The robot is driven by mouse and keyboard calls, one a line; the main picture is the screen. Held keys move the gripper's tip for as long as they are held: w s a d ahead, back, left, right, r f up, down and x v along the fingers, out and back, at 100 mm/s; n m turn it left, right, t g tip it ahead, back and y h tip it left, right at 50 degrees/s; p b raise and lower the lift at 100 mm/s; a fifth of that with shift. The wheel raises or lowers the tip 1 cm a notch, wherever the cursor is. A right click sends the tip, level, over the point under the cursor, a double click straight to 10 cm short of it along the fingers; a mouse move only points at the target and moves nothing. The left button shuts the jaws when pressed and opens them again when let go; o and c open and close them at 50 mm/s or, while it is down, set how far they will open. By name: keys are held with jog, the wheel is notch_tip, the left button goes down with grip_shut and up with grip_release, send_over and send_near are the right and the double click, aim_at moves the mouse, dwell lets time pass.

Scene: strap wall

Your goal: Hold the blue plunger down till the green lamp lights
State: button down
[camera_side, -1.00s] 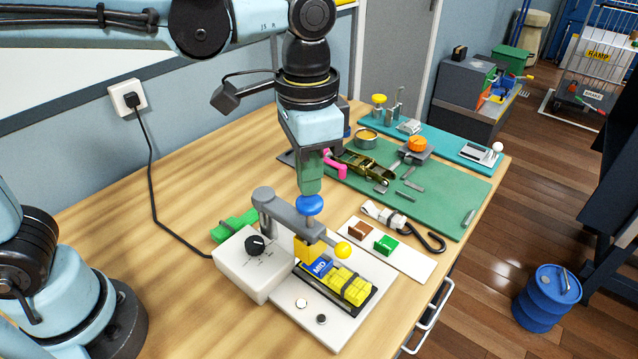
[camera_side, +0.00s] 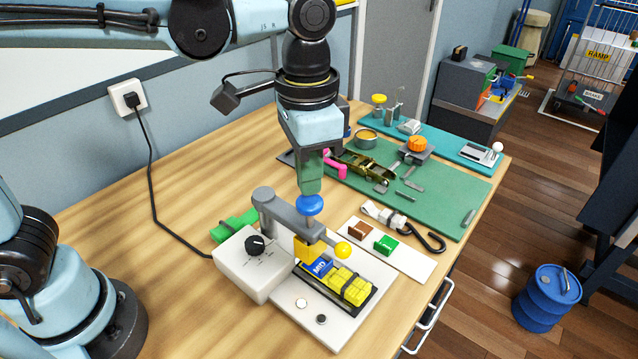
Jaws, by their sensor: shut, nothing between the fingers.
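The blue plunger (camera_side: 310,205) is a round knob on top of the grey arm of a small bench machine (camera_side: 245,263). My gripper (camera_side: 310,192) points straight down on it, shut, with its fingertips at the top of the knob. It appears to touch the knob, though the exact contact is hard to tell. A yellow block (camera_side: 308,250) sits under the machine's arm, beside a blue label and a yellow strap bundle (camera_side: 347,285) in a dark tray. On the white base are a pale round spot (camera_side: 301,304) and a dark one (camera_side: 321,319). I see no lit green lamp.
A yellow ball-ended lever (camera_side: 342,249) sticks out at the machine's right. A white card (camera_side: 408,262) with brown and green blocks, a hook strap (camera_side: 400,222) and a green mat (camera_side: 440,195) with tools lie beyond. A black cable crosses the bare wood at left.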

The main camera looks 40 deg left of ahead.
aim_at(310, 199)
jog(key=shift+f, duration=0.3)
dwell(0.4)
jog(key=shift+f, duration=0.35)
jog(key=shift+f, duration=1.8)
dwell(2.3)
jog(key=shift+r, duration=3.6)
jog(key=shift+a, duration=0.1)
jog(key=a+n+t, duration=0.1)
jog(key=a, duration=0.1)
jog(key=a+f+t, duration=0.1)
jog(key=a, duration=0.2)
jog(key=a+f+n, duration=0.1)
jog(key=a, duration=0.1)
jog(key=shift+s+a+f+n+t+h, duration=0.1)
jog(key=shift+a+f+n+t+h, duration=0.2)
jog(key=shift+a+t+h, duration=0.1)
jog(key=s+a+f+n+t, duration=0.1)
jog(key=a+f+n+t, duration=0.2)
jog(key=a, duration=0.5)
jog(key=shift+s+a+f+t+y, duration=0.3)
jog(key=shift+s+f+t+y, duration=0.1)
jog(key=shift+f+t, duration=0.25)
jog(key=shift+r, duration=0.1)
